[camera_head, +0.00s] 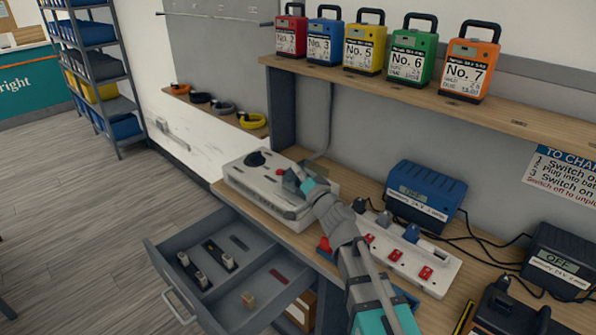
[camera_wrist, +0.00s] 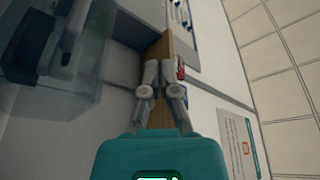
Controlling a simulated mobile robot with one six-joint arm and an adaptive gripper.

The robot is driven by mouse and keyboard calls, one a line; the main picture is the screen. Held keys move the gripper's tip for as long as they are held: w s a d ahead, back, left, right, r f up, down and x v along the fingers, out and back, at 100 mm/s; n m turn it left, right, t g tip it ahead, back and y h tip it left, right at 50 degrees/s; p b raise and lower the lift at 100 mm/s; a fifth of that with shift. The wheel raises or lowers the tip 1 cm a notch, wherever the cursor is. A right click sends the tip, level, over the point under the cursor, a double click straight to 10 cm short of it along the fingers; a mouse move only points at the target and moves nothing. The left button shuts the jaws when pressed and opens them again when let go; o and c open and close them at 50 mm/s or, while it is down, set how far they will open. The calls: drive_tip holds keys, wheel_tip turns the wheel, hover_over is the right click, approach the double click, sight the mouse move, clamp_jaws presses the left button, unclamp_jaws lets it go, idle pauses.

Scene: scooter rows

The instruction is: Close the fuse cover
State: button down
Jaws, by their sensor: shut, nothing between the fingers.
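A grey-white box (camera_head: 262,205) stands on the workbench, with a black knob and a small red part on its top. My gripper (camera_head: 298,178) is at the right end of this box and hides part of its top. In the wrist view my gripper (camera_wrist: 164,72) has its fingers together with nothing between them. A see-through, box-like cover (camera_wrist: 85,85) shows at the left of the wrist view, beside the fingers, with dark parts behind it. It may be the fuse cover; I cannot tell whether it is open or closed, nor whether the fingers touch it.
An open drawer (camera_head: 208,296) with fuse-like parts juts out below the bench. A white power strip (camera_head: 405,252) and a blue charger (camera_head: 426,193) stand right of my arm. Several coloured battery packs stand on the shelf (camera_head: 420,88) above. Floor at left is clear.

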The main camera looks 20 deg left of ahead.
wheel_tip(320, 180, up, 2)
drive_tip(key=shift+p, duration=0.75)
drive_tip(key=s+d+f+b, duration=0.3)
drive_tip(key=d, duration=0.5)
drive_tip(key=shift+s+d+f+b, duration=0.35)
